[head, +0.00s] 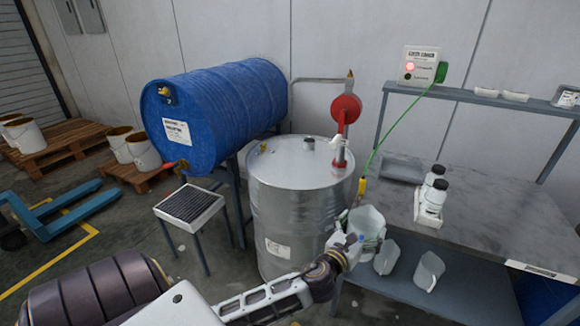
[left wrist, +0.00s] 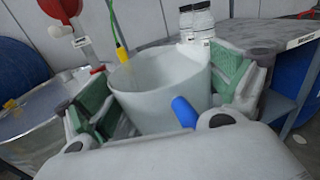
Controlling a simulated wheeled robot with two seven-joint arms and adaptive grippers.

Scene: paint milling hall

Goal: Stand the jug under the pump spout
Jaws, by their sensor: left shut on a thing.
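My left gripper (head: 360,240) is shut on a whitish, open-topped jug (head: 367,221), which is roughly upright beside the steel drum's right side, at the bench's front edge. In the left wrist view the jug (left wrist: 160,85) sits between the green-padded fingers (left wrist: 170,95), with a blue piece in front of its wall. My right gripper is out of view.
A green cable (head: 395,125) runs down to a yellow clamp (head: 361,188) near the jug. A blue drum (head: 220,110) lies at left.

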